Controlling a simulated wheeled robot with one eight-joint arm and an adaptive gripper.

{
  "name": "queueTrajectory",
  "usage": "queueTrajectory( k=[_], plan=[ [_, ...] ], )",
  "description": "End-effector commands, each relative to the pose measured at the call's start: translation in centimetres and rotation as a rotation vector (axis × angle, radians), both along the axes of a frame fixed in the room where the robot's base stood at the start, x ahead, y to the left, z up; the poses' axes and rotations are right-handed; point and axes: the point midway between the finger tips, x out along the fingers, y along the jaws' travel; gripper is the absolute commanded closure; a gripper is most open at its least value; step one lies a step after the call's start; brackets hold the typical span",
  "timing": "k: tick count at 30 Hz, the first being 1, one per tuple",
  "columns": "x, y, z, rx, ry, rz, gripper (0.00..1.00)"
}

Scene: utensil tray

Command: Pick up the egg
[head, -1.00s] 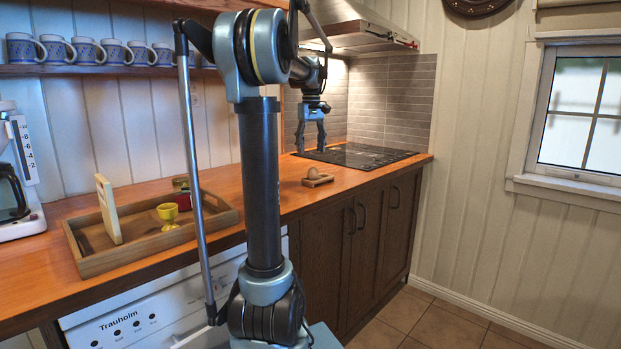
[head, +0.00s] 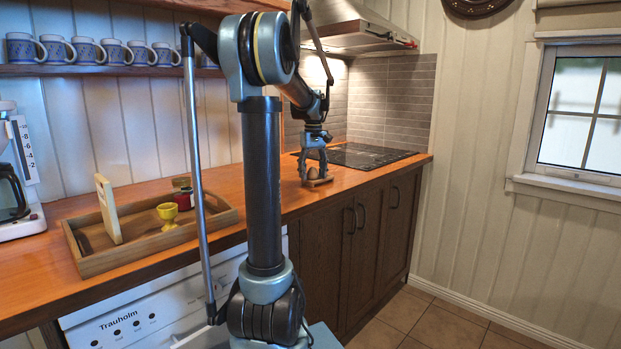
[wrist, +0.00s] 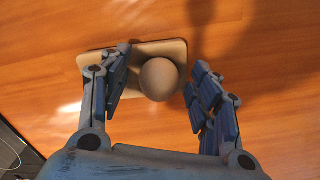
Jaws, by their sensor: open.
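The egg (wrist: 159,79) is brown and sits on a small wooden board on the counter. In the head view the egg (head: 313,173) shows between the fingers of my gripper (head: 315,171). In the wrist view my gripper (wrist: 157,100) is open, with one finger left of the egg and one right of it. The left finger lies over the board's left part. The right finger is just off the board's right edge. I cannot tell whether either finger touches the egg.
The small wooden board (wrist: 124,55) lies near the counter's front edge. The black cooktop (head: 372,155) is just behind and right. A wooden tray (head: 96,264) at left holds a yellow egg cup (head: 167,213), a red item and an upright board. The counter between is clear.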

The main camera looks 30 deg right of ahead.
Motion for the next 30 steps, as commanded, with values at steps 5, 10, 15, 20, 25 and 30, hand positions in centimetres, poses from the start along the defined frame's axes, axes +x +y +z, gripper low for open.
queueTrajectory(
  k=[5, 10, 15, 20, 25, 30],
  plan=[
    [0.0, 0.0, 0.0, 0.0, 0.0, 0.0, 0.43],
    [0.1, 0.1, 0.0, 0.0, 0.0, 0.001, 0.77],
    [0.1, 0.2, 0.0, 0.0, 0.0, 0.002, 0.79],
    [0.1, 0.2, 0.0, 0.0, 0.0, 0.002, 0.79],
    [0.1, 0.2, 1.0, 0.0, 0.0, 0.002, 0.79],
    [0.1, 0.2, 3.7, 0.0, 0.0, 0.002, 0.79]
  ],
)
